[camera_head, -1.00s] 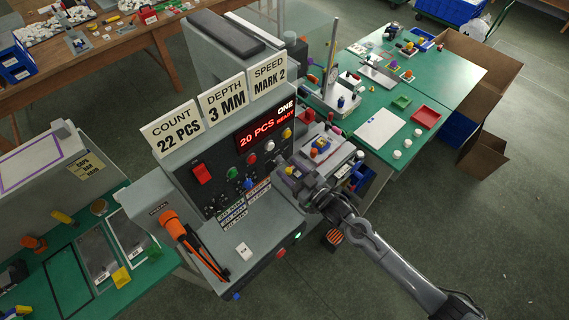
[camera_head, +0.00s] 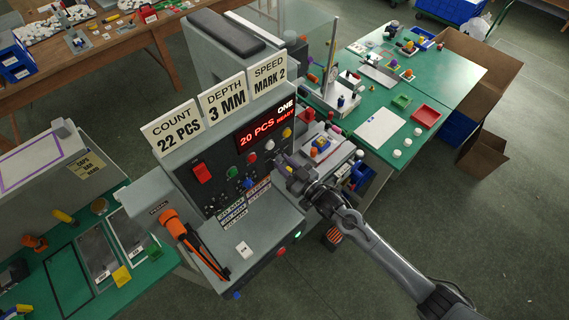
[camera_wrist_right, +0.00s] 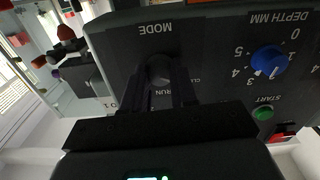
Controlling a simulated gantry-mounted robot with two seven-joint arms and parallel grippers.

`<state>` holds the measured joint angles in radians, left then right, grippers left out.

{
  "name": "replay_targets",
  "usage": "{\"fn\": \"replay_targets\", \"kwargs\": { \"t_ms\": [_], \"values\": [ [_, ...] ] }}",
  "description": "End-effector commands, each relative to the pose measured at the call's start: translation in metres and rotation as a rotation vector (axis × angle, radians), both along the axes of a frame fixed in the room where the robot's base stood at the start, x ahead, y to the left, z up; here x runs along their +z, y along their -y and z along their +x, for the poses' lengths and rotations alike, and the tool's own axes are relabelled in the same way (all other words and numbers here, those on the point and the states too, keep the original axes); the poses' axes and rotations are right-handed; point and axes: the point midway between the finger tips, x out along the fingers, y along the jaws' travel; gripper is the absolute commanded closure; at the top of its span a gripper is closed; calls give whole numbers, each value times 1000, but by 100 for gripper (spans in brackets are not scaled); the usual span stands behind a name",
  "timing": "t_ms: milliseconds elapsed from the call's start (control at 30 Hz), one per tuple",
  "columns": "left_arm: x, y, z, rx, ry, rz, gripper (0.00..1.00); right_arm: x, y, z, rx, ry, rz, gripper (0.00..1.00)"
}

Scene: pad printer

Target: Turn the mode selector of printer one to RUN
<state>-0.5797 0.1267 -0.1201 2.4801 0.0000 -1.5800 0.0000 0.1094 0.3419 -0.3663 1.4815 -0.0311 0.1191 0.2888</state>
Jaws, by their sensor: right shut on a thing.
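Printer one (camera_head: 218,172) is the grey machine in the middle of the head view, with a dark front panel and a red display reading 20 PCS, ONE, READY. My right gripper (camera_head: 281,164) is at the panel's right end. In the right wrist view, my right gripper (camera_wrist_right: 160,84) is shut on the dark round mode selector (camera_wrist_right: 158,67), under the upside-down word MODE. The word RUN shows beside the fingers; other mode labels are partly covered by them. The way the knob points cannot be told. My left gripper is out of view.
A blue depth knob (camera_wrist_right: 269,60) and a green start button (camera_wrist_right: 263,113) sit on the same panel, to the right in the wrist view. An orange-handled tool (camera_head: 181,231) rests on the printer's left front. A green bench (camera_head: 440,75) with trays stands behind, to the right.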

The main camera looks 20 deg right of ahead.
Motion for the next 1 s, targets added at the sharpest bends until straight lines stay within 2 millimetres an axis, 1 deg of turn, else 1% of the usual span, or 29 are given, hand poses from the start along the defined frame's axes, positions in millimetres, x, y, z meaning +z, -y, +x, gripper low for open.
{"fn": "replay_targets", "kwargs": {
  "t_ms": [267, 467, 667, 1000],
  "values": [
    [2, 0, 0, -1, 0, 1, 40, 1, 0, 0, 0, -8, 23, 100],
    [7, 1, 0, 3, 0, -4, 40, 2, 0, 0, 0, -40, 105, 100],
    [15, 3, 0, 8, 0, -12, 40, 3, 0, 0, -2, -98, 247, 100],
    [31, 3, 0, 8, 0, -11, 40, 3, 0, 0, -1, -220, 547, 100]
  ]
}}
